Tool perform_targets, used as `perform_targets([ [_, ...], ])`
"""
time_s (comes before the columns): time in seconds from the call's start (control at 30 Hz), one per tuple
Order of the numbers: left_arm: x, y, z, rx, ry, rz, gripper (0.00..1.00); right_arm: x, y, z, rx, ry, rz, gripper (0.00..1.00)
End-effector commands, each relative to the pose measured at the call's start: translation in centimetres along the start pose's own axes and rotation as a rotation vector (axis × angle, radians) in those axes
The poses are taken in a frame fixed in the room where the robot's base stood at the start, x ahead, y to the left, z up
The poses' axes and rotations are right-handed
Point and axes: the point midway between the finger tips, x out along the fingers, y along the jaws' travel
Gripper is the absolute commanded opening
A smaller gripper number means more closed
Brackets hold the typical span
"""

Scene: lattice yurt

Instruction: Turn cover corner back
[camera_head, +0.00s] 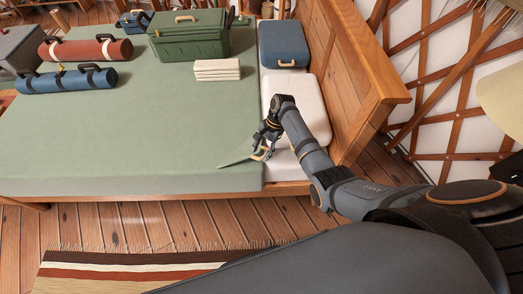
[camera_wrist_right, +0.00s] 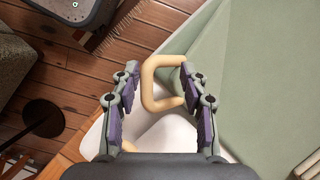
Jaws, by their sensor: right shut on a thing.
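The green cover (camera_head: 130,130) lies over the bed, and its near right corner is lifted into a small dark-edged fold (camera_head: 238,162). A beige loop handle (camera_wrist_right: 150,82) is at that corner. My right gripper (camera_head: 262,147) is shut on the loop, which sits between its purple-padded fingers in the right wrist view (camera_wrist_right: 158,100). The gripper is low over the bed's near right part, beside the white mattress (camera_head: 283,166). How the loop joins the cloth is hard to see. My left gripper is not in view.
A white pillow (camera_head: 305,105) and a blue case (camera_head: 284,42) lie by the wooden headboard (camera_head: 345,70). A green chest (camera_head: 188,40), folded white cloths (camera_head: 217,69), a red roll (camera_head: 85,49) and a blue roll (camera_head: 65,81) rest on the cover. The cover's near middle is clear.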

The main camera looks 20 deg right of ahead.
Motion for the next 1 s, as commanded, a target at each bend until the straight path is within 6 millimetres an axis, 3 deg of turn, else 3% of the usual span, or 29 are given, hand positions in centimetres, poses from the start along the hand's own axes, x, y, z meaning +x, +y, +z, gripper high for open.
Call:
perform_targets([
  [0.57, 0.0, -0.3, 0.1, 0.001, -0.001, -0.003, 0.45, -0.5, -0.1, -0.1, 0.000, 0.004, -0.003, 0.37],
  [0.67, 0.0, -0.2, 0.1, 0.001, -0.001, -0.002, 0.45, -2.1, 0.0, -0.2, 0.000, 0.006, -0.003, 0.37],
  [1.0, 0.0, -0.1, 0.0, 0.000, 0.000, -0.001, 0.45, -9.9, 0.1, 0.0, -0.001, 0.004, -0.001, 0.37],
])
